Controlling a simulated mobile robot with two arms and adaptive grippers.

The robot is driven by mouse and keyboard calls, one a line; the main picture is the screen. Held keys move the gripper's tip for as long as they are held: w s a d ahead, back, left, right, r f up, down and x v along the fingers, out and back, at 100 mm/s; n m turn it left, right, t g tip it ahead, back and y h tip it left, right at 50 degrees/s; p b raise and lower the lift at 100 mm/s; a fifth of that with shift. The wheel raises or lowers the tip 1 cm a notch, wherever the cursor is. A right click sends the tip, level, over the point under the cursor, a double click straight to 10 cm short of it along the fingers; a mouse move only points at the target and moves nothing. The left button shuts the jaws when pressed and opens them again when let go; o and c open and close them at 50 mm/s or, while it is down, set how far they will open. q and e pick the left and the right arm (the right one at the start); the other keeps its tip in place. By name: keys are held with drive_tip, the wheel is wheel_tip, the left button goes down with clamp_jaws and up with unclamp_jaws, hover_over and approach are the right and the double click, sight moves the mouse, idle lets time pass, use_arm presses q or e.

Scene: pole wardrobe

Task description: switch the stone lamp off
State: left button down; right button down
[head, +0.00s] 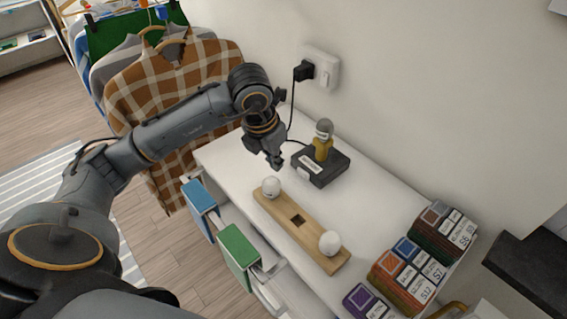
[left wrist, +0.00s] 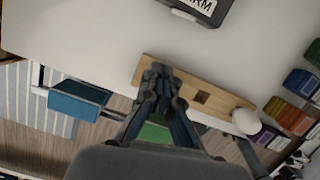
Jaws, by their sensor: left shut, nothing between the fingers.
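A wooden bar (head: 310,240) with a square hole lies on the white cabinet top, with a white round ball (head: 271,187) at its far end and another white ball (head: 330,243) at its near end. The bar also shows in the left wrist view (left wrist: 222,98). Behind it stands a black box (head: 322,167) with a label and a yellow, grey-topped piece (head: 323,142). I cannot tell which of these is the stone lamp, or whether it is lit. My left gripper (head: 276,163) is shut and empty above the bar's far end; in the left wrist view its fingers (left wrist: 163,75) hide part of the bar. My right gripper is not in view.
A black plug (head: 304,71) sits in a wall plate (head: 321,66), its cord running down behind my left gripper. Blue (head: 200,207) and green (head: 238,254) items hang at the cabinet's left side. A plaid shirt (head: 165,95) hangs behind my arm.

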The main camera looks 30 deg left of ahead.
sight(294, 178)
use_arm(q)
drive_tip(key=x, duration=0.8)
drive_tip(key=shift+d+f+p, duration=0.1)
drive_tip(key=shift+f+p, duration=0.2)
drive_tip(key=shift+f, duration=0.05)
drive_tip(key=w, duration=0.3)
drive_tip(key=shift+w+d+p, duration=0.2)
drive_tip(key=shift+d+p, duration=0.1)
drive_tip(key=shift+p, duration=0.1)
drive_tip(key=shift+w+f, duration=0.1)
drive_tip(key=shift+w, duration=0.25)
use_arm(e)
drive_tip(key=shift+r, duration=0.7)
